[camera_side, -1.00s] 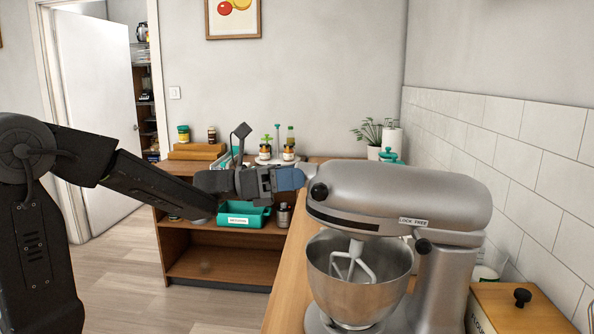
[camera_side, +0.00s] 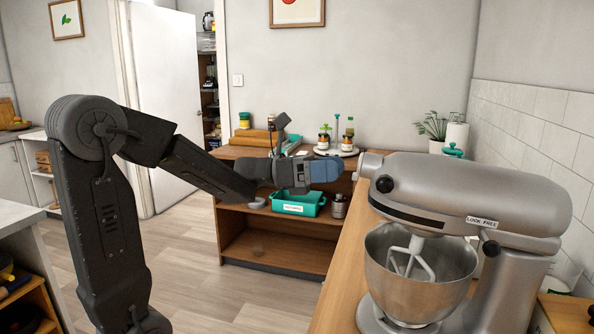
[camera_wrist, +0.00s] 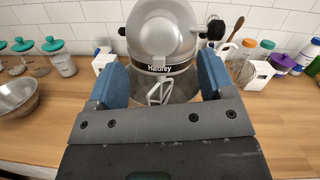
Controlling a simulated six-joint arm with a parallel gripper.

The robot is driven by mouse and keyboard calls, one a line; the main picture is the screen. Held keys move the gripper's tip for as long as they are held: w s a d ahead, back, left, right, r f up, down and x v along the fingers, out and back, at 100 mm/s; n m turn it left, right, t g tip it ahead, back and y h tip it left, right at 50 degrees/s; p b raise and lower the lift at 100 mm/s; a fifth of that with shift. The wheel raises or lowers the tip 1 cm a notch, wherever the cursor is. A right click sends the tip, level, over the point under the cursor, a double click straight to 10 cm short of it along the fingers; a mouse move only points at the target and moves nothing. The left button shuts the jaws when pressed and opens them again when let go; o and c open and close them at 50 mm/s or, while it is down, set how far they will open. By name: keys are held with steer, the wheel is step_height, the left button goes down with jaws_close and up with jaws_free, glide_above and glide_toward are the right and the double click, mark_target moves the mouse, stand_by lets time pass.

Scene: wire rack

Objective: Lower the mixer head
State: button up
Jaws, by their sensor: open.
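The silver stand mixer stands on the wooden counter, its long rounded head (camera_side: 470,190) close to level above the steel bowl (camera_side: 420,275). A pale beater (camera_side: 411,258) hangs from the head, its lower part inside the bowl. A "LOCK FREE" label (camera_side: 482,222) is on the mixer's side near a black knob. My gripper (camera_side: 340,171) is left of the head's nose at about its height, with a small apparent gap. In the wrist view, my blue fingers (camera_wrist: 161,65) are apart and empty, with the mixer head (camera_wrist: 162,32) ahead between them. Contact is not visible.
A low wooden shelf unit behind my gripper holds a teal bin (camera_side: 298,203), a metal canister (camera_side: 339,206) and bottles. A wooden box (camera_side: 568,312) is right of the mixer. In the wrist view, a metal bowl (camera_wrist: 17,97) and jars are left, with utensils and bottles right.

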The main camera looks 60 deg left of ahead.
mark_target(355, 173)
steer(key=v, duration=0.8)
steer(key=shift+s+a, duration=0.2)
steer(key=w+d+m, duration=0.1)
steer(key=w+d, duration=0.2)
steer(key=w+d+r+m+g, duration=0.1)
steer(key=w+d+m, duration=0.1)
steer(key=w, duration=0.1)
steer(key=w+d+r+m, duration=0.1)
steer(key=w+d+m, duration=0.1)
steer(key=w+d, duration=0.1)
steer(key=shift+w+d+r+g, duration=0.1)
steer(key=shift+w+d+g, duration=0.25)
steer(key=shift+w+g, duration=0.1)
